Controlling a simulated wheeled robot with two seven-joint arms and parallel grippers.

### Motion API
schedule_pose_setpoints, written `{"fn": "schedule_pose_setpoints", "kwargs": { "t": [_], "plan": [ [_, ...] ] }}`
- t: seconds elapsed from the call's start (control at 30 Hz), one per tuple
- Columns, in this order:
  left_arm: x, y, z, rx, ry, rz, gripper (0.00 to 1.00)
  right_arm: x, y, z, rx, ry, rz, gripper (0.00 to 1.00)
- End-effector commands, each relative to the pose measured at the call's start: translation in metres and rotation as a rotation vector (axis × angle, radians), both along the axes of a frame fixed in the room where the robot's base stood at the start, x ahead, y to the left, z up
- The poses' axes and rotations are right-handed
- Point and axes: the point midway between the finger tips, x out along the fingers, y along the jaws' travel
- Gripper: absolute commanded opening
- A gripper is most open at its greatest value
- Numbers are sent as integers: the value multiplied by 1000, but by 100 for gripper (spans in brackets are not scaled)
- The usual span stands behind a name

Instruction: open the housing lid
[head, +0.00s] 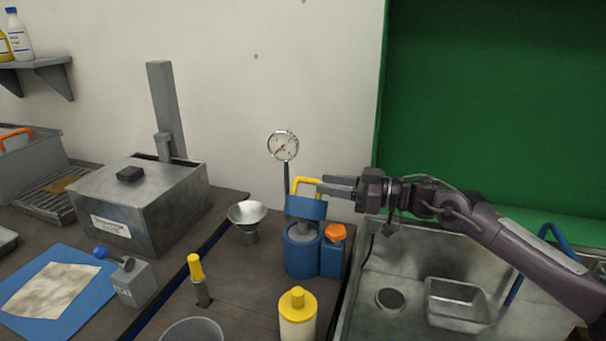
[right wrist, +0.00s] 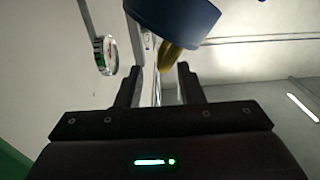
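The blue round housing (head: 301,258) stands on the counter near the middle of the head view. Its blue lid (head: 306,208) is up above the rim, with grey parts showing between them. A yellow bar handle (head: 303,182) is on the lid. My right gripper (head: 328,187) is beside the handle, coming from the right. In the right wrist view my right gripper (right wrist: 158,72) has its fingers apart. The yellow handle (right wrist: 170,56) is around the fingertips and does not fill the gap; the blue lid (right wrist: 176,17) is beyond. My left gripper is not in view.
A pressure gauge (head: 283,146) stands behind the housing. An orange knob (head: 335,233) sits at its right. A metal funnel (head: 247,215), a yellow-handled tool (head: 197,275) and a yellow-capped bottle (head: 297,320) are around it. The sink (head: 415,262) is to the right.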

Motion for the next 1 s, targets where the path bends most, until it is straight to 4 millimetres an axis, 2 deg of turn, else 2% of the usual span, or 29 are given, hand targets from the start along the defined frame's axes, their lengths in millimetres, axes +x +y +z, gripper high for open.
{"fn": "schedule_pose_setpoints", "kwargs": {
  "t": [0.1,0.33,0.5,0.73,0.77,1.0],
  "plan": [
    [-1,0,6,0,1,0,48,7,21,3,0,-1,4,34],
    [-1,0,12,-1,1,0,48,20,51,2,0,0,2,34],
    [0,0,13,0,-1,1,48,24,60,1,0,0,1,34],
    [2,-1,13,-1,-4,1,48,24,60,0,0,0,1,34],
    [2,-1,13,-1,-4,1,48,24,60,0,0,0,1,33],
    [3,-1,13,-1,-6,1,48,24,60,0,-1,0,1,2]
  ]
}}
